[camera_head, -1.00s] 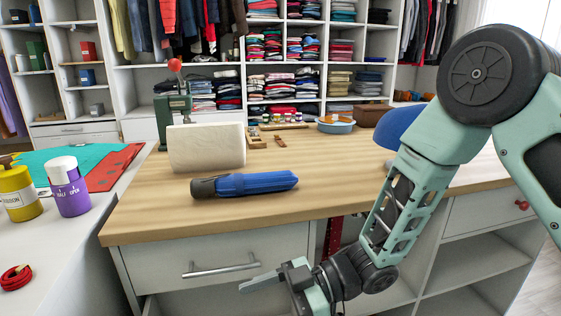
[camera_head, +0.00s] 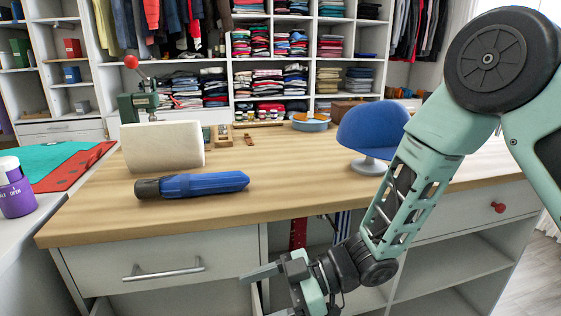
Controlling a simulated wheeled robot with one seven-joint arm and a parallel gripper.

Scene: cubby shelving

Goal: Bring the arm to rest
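My gripper (camera_head: 268,291) hangs at the bottom middle of the view, in front of the wooden counter (camera_head: 290,185) and below its top. One finger shows pointing left, with another part lower down near the picture's bottom edge. The lower part is partly cut off, so I cannot tell how far apart the fingers are. I see nothing held in it. My arm comes down from the upper right, bent at the elbow.
A blue umbrella (camera_head: 205,184) lies on the counter beside a cream block (camera_head: 164,147). A blue domed object (camera_head: 372,128) stands behind my arm. A drawer with a metal handle (camera_head: 164,270) is left of my gripper. Open shelves (camera_head: 450,270) lie at right.

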